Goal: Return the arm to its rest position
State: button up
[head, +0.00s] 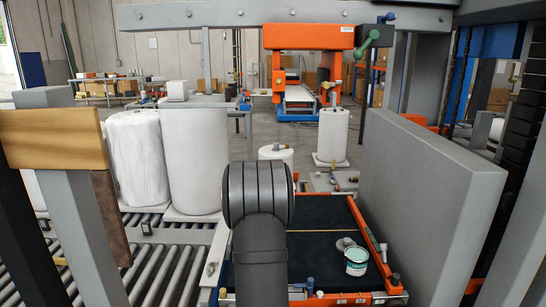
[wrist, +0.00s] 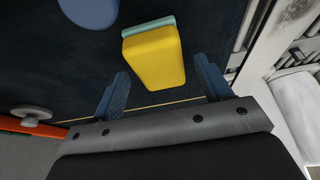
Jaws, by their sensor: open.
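My gripper (wrist: 162,68) shows in the wrist view with its two blue fingers spread apart and nothing held. A yellow block (wrist: 154,62) with a teal edge lies beyond the fingertips, over the dark mat (wrist: 50,70). A gap shows between the block and each finger. In the head view my dark grey arm rises in the middle, over the dark bed with an orange frame (head: 383,270). My gripper and the yellow block are hidden there behind the arm.
A small paint can (head: 356,262) stands on the bed's right part. A large grey panel (head: 425,200) stands on the right. White wrapped cylinders (head: 195,160) and rollers (head: 165,262) are on the left. A blue round thing (wrist: 88,10) is at the wrist view's top.

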jog(key=shift+x, duration=1)
jog(key=shift+r, duration=1.25)
jog(key=shift+f, duration=0.1)
